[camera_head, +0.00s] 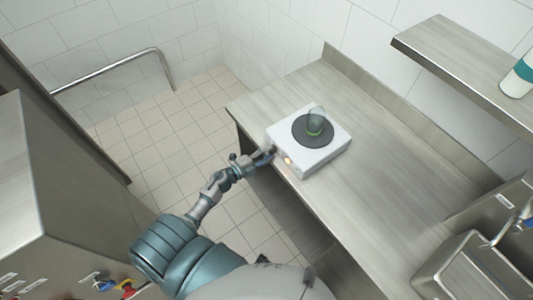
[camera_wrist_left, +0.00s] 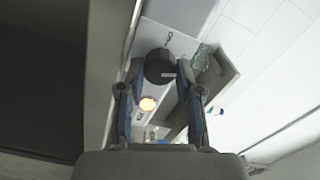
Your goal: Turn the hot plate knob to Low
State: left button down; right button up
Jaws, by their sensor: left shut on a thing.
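The hot plate (camera_head: 325,153) is a white box with a round dark burner (camera_head: 309,140), standing near the front edge of the steel counter. My left gripper (camera_head: 270,151) is at the front face of the hot plate. In the left wrist view the black round knob (camera_wrist_left: 159,66) is between the fingers of my left gripper (camera_wrist_left: 160,75), which is shut on it. A white mark shows on the knob. An orange light (camera_wrist_left: 147,104) glows beside it. My right gripper is not in view.
The steel counter (camera_head: 370,190) is clear around the hot plate. A wall shelf (camera_head: 460,65) holds a white and teal container (camera_head: 518,76) at the right. A sink (camera_head: 465,270) is at the lower right. A grab rail (camera_head: 110,66) is on the left wall.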

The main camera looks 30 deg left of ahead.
pick_arm(q)
jog(key=c, duration=0.8)
grip_release()
jog(key=shift+d+f, duration=0.1)
jog(key=shift+o, duration=0.2)
jog(key=v, duration=0.7)
jog(key=shift+s, duration=0.35)
